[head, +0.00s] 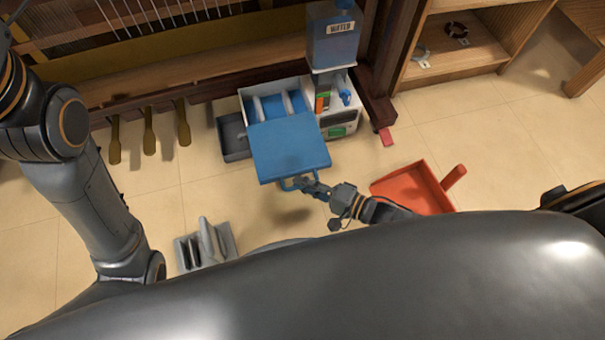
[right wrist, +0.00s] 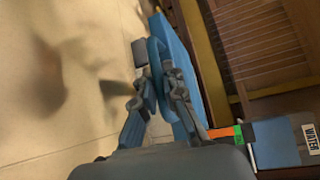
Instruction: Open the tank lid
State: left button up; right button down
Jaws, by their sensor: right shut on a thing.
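The tank (head: 243,97) is a white box beside the water dispenser, with blue and white parts showing inside its top. Its blue lid (head: 290,145) projects toward me, and the inside shows behind it. A blue loop handle (head: 286,185) is on the lid's near edge. My right gripper (head: 300,184) is shut on this handle. In the right wrist view my right gripper (right wrist: 160,82) has its fingers on either side of the handle, and the lid (right wrist: 186,85) appears almost edge-on. My left gripper is out of view; only my left arm shows.
A blue water container (head: 333,45) tops the dispenser on the right. A red dustpan-like tray (head: 415,188) lies right of my right gripper. A grey slotted holder (head: 205,245) is at lower left. A dark grey tray (head: 233,137) sits left of the lid. Wooden shelves (head: 465,60) stand upper right.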

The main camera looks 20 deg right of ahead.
jog(key=shift+d, duration=0.1)
jog(key=c, duration=1.4)
grip_release()
jog(key=v, duration=1.2)
